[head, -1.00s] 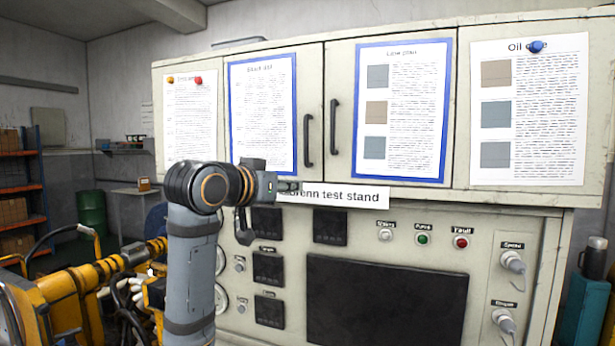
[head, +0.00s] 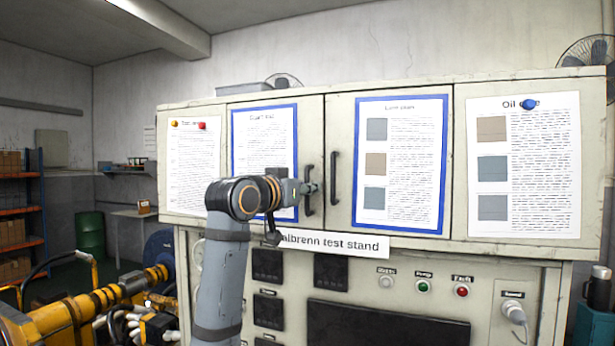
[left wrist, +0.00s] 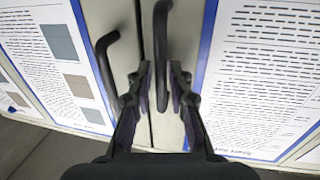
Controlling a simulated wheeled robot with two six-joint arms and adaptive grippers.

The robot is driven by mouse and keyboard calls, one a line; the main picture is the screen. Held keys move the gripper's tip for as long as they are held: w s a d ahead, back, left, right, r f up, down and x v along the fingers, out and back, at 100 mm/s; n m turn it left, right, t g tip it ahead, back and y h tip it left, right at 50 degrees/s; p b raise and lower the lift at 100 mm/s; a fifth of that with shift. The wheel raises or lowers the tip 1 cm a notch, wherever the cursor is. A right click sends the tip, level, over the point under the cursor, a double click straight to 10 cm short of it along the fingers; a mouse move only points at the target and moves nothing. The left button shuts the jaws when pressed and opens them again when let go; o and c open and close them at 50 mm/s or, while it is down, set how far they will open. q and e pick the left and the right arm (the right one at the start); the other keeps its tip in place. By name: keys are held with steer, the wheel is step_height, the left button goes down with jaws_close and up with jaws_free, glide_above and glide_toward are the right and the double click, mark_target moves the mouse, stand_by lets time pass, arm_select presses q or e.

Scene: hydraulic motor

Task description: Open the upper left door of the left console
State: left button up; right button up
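The upper left door (head: 312,125) of the console is shut, with a blue-framed sheet (head: 264,140) on it. Its dark vertical handle (head: 307,200) is near the door's right edge. My left gripper (head: 314,187) is at this handle, partly covering it. In the left wrist view, where the scene appears upside down, the gripper (left wrist: 159,80) has its two fingers apart. The same handle (left wrist: 161,50) lies between them, with gaps visible on both sides. My right gripper is not in view.
The neighbouring door's handle (head: 333,178) is close by on the right; in the left wrist view this handle (left wrist: 106,65) is just outside the fingers. A sign (head: 335,243) and a control panel with buttons (head: 423,286) are below the doors. Yellow machinery (head: 90,305) stands at lower left.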

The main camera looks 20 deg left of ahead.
arm_select(q)
steer(key=shift+w+f, duration=0.1)
steer(key=shift+w, duration=0.2)
steer(key=shift+s, duration=0.1)
steer(key=shift+c, duration=0.3)
jaws_close()
